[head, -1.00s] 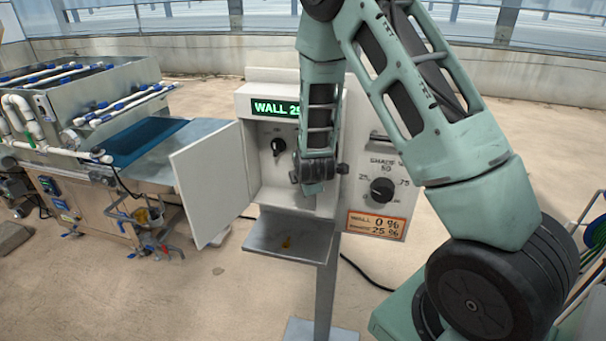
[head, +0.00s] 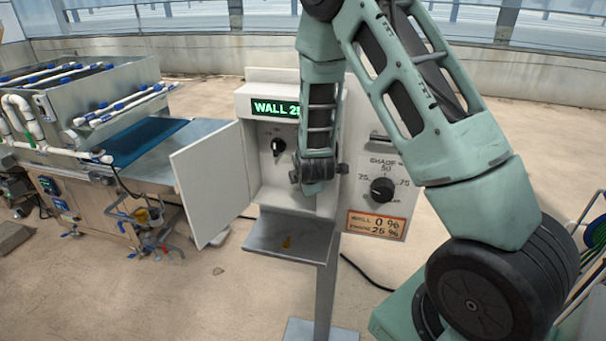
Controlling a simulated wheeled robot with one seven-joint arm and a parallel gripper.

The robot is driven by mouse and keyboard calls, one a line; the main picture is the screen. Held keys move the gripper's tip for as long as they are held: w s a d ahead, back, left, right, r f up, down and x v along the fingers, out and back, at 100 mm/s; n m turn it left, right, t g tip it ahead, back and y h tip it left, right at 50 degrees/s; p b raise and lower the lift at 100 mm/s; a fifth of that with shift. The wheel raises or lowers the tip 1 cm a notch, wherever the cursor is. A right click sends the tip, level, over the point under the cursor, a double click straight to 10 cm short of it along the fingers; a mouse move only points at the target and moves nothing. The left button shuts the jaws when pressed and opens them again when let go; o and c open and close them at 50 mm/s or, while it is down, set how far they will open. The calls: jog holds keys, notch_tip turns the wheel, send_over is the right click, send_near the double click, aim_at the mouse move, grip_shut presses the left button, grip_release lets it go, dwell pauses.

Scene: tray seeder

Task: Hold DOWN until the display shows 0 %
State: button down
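The control box (head: 270,98) stands on a post with its white door (head: 212,182) swung open to the left. Its green-lit display (head: 274,108) reads "WALL 2" and then part of a digit; the rest is hidden behind my arm. A black knob (head: 278,146) sits inside the box. My arm reaches into the box, and its end (head: 318,180) is at the right part of the opening. The DOWN button is hidden behind it. The fingers cannot be made out, so I cannot tell whether the gripper is open or touches the button.
A shade dial (head: 382,190) and an orange label (head: 376,225) reading "WALL 0 %" and "25 %" are on the right panel. A small shelf (head: 285,240) juts out below the box. The tray seeder machine (head: 90,135) stands at the left.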

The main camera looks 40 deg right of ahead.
jog(key=shift+w+d+r, duration=0.25)
jog(key=shift+w+r, duration=0.15)
jog(key=shift+w, duration=0.05)
jog(key=shift+a, duration=0.45)
jog(key=shift+s+a+f+p, duration=0.15)
jog(key=shift+s+a+p, duration=0.1)
jog(key=shift+s+a, duration=0.7)
jog(key=shift+s+a+f+p, duration=0.15)
jog(key=shift+s+a+p, duration=0.1)
jog(key=shift+s+a, duration=0.65)
jog(key=shift+w+a, duration=0.2)
